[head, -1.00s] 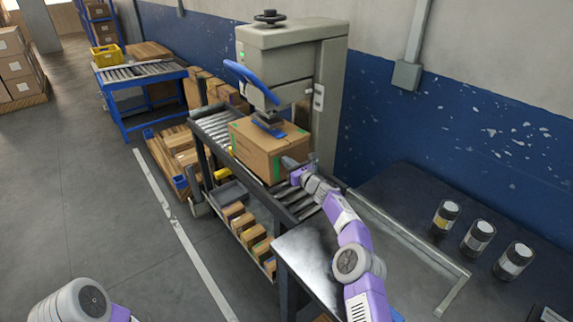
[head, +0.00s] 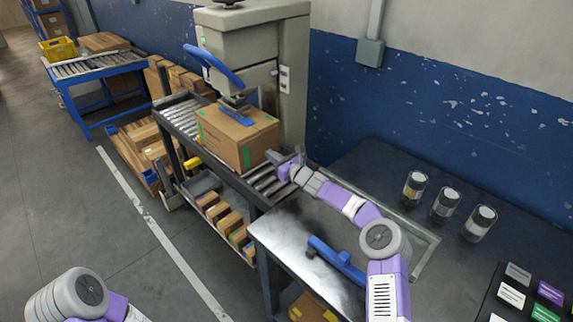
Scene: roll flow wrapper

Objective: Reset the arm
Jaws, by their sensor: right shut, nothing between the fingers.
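My right arm reaches in from the lower right. Its gripper (head: 287,157) is shut and empty, near the right end of the cardboard box (head: 245,150). I cannot tell whether it touches the box. The box sits on the roller conveyor (head: 178,117) under the grey machine (head: 255,45) with a blue handle (head: 212,66). Green tape shows on the box. Only a rounded part of my left arm shows at the lower left; its gripper is out of view.
A metal table (head: 290,245) with a blue tool (head: 335,262) stands in front. Three jars (head: 445,205) and several coloured cards (head: 513,296) lie on the dark surface at right. Small boxes (head: 222,212) sit below the conveyor. A blue roller table (head: 98,68) stands at back left.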

